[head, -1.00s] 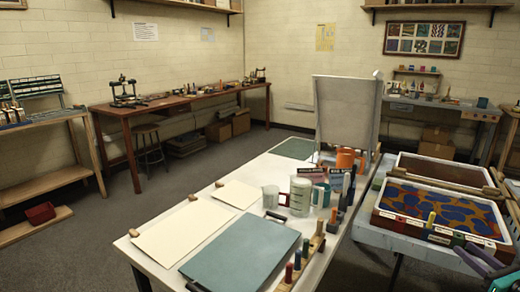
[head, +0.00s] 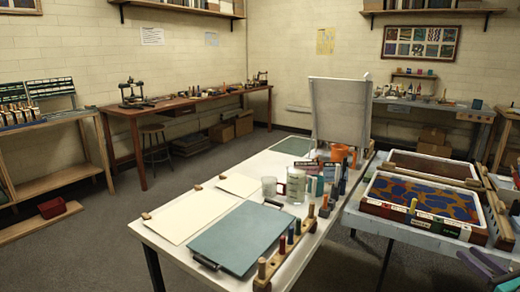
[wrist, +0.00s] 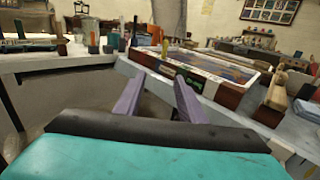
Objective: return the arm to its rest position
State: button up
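My gripper (wrist: 159,77) shows in the wrist view as two purple fingers standing apart with nothing between them. The teal wrist body fills the bottom of that view. In the head view the purple fingers (head: 482,263) show at the lower right corner, in front of the near marbling tray and apart from it. The rest of my arm is out of view. The near marbling tray (head: 385,212), with a blue and orange pattern, lies on the right-hand table. Its corner (wrist: 170,72) also shows in the wrist view, beyond the fingers.
A white table (head: 180,251) holds a blue-grey board (head: 240,238), pale sheets (head: 187,214), jugs and a rack of bottles. A second, brown tray (head: 432,165) lies behind the near one. Grey floor (head: 90,250) is open at the left, and a gap separates the tables.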

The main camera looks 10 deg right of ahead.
jog(key=w+a+f+n+g+y+p, duration=0.1)
jog(key=w+a+f+n+g+y, duration=0.2)
jog(key=a+f, duration=0.6)
jog(key=w+a+f+n+g+p, duration=0.1)
jog(key=w+a+f+n+g, duration=0.25)
jog(key=a+f, duration=0.45)
jog(key=w+a+f+n+g+y+p, duration=0.15)
jog(key=w+a+f+n, duration=0.35)
jog(key=a, duration=0.7)
jog(key=s+a+f+n+g+p, duration=0.2)
jog(key=s+a+f+n+g, duration=0.35)
jog(key=s+a+f, duration=0.4)
jog(key=s+a+f+n+g+p, duration=0.1)
jog(key=s+a+f+n+g, duration=0.5)
jog(key=a, duration=0.7)
jog(key=s+a+f+n+g+h+p, duration=0.1)
jog(key=s+a+f+n+g+h, duration=0.1)
jog(key=s+n, duration=0.4)
jog(key=s+a+f+n+g+h+p, duration=0.1)
jog(key=s+f+n+h, duration=0.3)
jog(key=s, duration=0.6)
jog(key=shift+s+a+n+g, duration=0.45)
jog(key=shift+a+n, duration=0.2)
jog(key=shift+n, duration=0.35)
jog(key=shift+w, duration=0.1)
